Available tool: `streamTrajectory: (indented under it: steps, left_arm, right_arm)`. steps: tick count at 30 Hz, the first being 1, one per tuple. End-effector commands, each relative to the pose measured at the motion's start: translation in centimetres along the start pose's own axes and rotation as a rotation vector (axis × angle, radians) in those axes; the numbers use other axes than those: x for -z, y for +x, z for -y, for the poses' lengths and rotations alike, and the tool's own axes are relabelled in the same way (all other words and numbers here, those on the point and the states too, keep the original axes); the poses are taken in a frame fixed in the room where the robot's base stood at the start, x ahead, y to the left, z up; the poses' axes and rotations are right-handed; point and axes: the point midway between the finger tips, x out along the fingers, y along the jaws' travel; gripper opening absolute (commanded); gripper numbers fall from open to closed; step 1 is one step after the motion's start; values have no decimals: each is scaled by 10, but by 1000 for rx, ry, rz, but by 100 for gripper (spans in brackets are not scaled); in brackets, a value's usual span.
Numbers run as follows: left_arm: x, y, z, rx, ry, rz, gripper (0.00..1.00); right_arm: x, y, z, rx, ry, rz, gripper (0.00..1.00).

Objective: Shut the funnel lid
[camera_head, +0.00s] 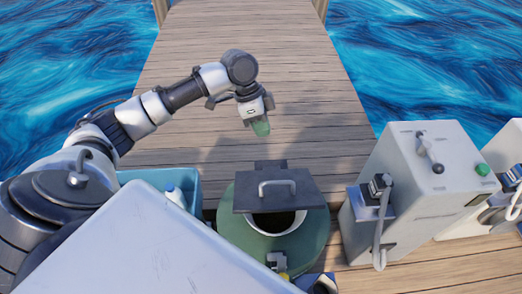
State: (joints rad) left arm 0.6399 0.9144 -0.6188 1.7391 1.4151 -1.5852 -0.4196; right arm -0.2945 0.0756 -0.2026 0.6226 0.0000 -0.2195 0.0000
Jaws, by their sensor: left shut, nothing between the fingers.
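The funnel lid (252,204) is a dark grey square plate with a light handle (277,186). It stands partly raised over the round dark opening (276,223) of a green funnel body (232,236). Part of the opening shows below the lid's front edge. My left gripper (260,127) is shut and empty, above the wooden dock and behind the lid, apart from it. Its fingertips look greenish. My right gripper is not in view.
A white box surface (130,245) fills the lower left, beside a blue crate (186,180) holding a white bottle (174,194). A grey pump cabinet (415,190) with a nozzle and hose stands to the right. The wooden dock (225,50) behind is clear, with water on both sides.

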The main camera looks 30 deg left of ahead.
Motion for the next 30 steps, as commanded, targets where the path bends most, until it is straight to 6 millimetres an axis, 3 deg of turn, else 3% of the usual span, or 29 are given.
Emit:
streamTrajectory:
  steps: [5,18,24,30]
  left_arm:
    - [1,13,-2,-15,2,-3,0]
    - [2,102,-4,-14,1,-4,0]
    - [-6,124,-17,-12,1,-3,0]
    - [-8,133,-21,-10,2,-4,0]
  right_arm:
    - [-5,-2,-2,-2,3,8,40]
    - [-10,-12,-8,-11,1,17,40]
    - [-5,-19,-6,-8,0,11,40]
    - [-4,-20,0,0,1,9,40]
